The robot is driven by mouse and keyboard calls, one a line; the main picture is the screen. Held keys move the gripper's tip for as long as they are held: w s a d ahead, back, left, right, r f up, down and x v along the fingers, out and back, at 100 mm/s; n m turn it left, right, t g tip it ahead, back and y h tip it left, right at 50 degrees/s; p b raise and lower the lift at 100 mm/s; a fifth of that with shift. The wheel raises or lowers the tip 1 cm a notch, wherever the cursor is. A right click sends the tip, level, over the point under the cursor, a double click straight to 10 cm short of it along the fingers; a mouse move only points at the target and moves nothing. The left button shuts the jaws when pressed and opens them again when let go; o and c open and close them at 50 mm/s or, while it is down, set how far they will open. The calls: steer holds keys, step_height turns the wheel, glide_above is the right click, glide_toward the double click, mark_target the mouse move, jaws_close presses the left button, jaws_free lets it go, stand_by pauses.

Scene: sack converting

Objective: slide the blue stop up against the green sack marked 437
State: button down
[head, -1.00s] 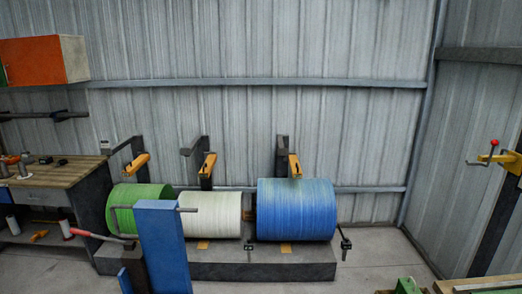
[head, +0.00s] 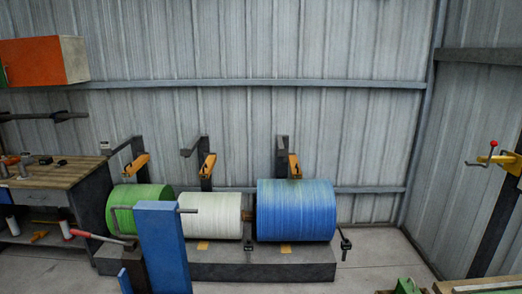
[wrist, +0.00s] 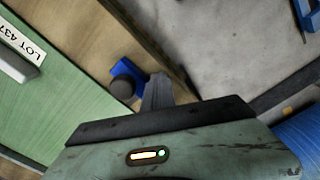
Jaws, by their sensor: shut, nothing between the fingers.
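The green sack (wrist: 50,85) lies at the left of the wrist view, with a white label (wrist: 15,45) reading LOT 437. The blue stop (wrist: 127,69) has a dark round knob and sits on a brown wooden surface to the right of the sack. I cannot tell whether the stop touches the sack. My gripper (wrist: 158,92) is shut and empty, its grey tip just to the right of the stop. I cannot tell whether the tip touches it. In the head view, neither the stop nor the label can be made out.
A wooden edge (wrist: 150,38) runs beside the stop, with grey floor (wrist: 235,45) beyond. In the head view, green (head: 126,198), white (head: 212,215) and blue (head: 296,210) rolls stand on a dark plinth (head: 270,268). A workbench (head: 50,174) is at left.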

steer(key=shift+d, duration=2.35)
steer(key=shift+a, duration=0.1)
steer(key=shift+a, duration=0.95)
step_height(320, 180, up, 8)
steer(key=p, duration=0.8)
steer(key=shift+r, duration=0.1)
